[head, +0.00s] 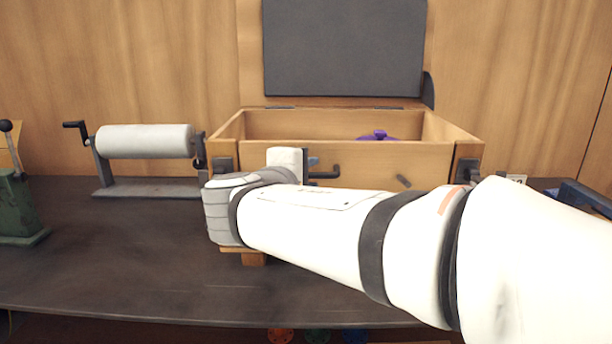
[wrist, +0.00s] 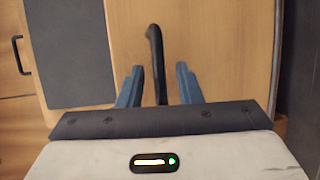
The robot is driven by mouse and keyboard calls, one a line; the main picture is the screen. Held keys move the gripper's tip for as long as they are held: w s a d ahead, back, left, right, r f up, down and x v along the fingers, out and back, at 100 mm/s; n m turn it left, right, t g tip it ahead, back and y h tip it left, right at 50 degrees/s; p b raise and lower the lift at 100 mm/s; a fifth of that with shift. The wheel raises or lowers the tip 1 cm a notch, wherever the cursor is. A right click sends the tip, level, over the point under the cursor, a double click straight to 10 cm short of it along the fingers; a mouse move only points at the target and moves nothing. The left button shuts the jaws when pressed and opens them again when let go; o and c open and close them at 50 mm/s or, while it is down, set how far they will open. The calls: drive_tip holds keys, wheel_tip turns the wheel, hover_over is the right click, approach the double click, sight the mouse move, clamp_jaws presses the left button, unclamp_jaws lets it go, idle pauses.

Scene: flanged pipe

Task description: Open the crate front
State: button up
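The wooden crate (head: 460,132) stands at the back of the dark workbench, with its grey lid panel (head: 345,48) raised behind it. Its wooden front (head: 385,172) is upright between dark brackets at both ends. A dark bar handle (head: 325,175) sticks out of the front. In the wrist view, the handle (wrist: 154,45) runs between the two blue fingers of my gripper (wrist: 160,69). The fingers are apart, with a visible gap on each side of the handle. In the head view my arm hides the lower middle of the front and most of the gripper.
A purple lidded item (head: 378,136) sits inside the crate. A white roller on a stand (head: 145,141) is left of the crate, and a green device (head: 18,208) stands at the far left. The left front of the bench (head: 120,255) is clear.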

clamp_jaws()
drive_tip(key=shift+a, duration=0.1)
idle(0.4)
